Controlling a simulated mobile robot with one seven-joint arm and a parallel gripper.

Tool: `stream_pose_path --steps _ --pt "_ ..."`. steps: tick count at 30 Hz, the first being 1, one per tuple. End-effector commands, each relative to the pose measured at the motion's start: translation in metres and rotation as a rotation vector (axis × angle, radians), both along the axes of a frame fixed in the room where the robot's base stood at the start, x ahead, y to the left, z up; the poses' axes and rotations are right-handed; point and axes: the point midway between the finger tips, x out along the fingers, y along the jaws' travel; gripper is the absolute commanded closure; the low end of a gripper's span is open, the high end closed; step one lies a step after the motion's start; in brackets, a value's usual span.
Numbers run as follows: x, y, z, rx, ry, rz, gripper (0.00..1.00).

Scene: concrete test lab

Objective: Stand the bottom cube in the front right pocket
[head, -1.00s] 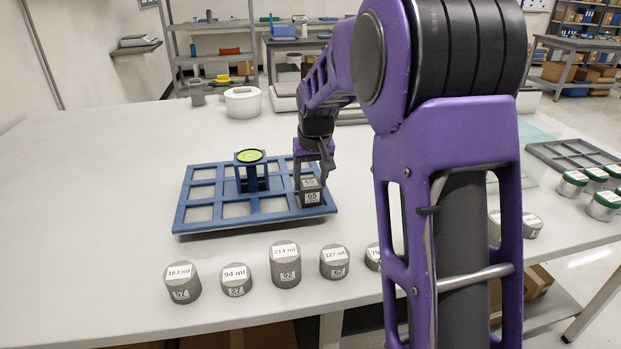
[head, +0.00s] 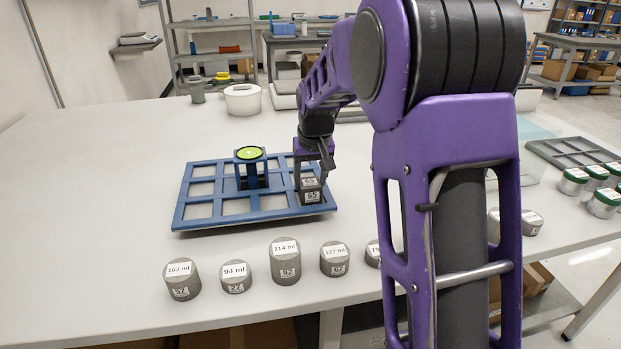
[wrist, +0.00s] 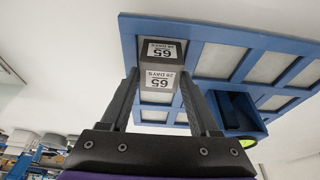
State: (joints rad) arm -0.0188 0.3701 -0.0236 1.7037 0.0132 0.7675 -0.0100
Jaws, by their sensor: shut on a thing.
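The grey cube (head: 312,196) has white labels reading 65 on two of its faces. It is at the front right pocket of the blue tray (head: 258,218), looking upright. My gripper (head: 313,177) is above the pocket with its fingers down, shut on the cube. In the wrist view, the cube (wrist: 178,60) is between the fingertips of my gripper (wrist: 161,78), against the tray's corner. The tray (wrist: 225,32) shows beside it there. The cube's underside and its contact with the pocket floor are hidden.
A blue stand with a round green top (head: 250,153) rises from the tray, left of my gripper. Several labelled grey cylinders (head: 285,264) line the front of the white table (head: 100,180). Green-topped cylinders (head: 604,205) and a grey tray (head: 570,150) are at right. The table's left is clear.

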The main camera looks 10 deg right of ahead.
Motion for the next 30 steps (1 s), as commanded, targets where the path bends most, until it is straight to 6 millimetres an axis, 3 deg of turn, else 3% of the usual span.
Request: stream_pose_path --steps 13,14,18,20,30 --pt "0.0002 -0.0001 -0.0016 0.000 -0.001 0.000 1.00" --pt "0.0002 -0.0001 -0.0016 0.000 -0.001 0.000 0.36" --pt "0.0002 -0.0001 -0.0016 0.000 -0.001 0.000 0.11" --pt "0.0001 -0.0001 -0.0017 0.000 -0.001 0.000 0.03" --pt "-0.0003 -0.0001 -0.0008 0.000 0.001 0.000 0.03"
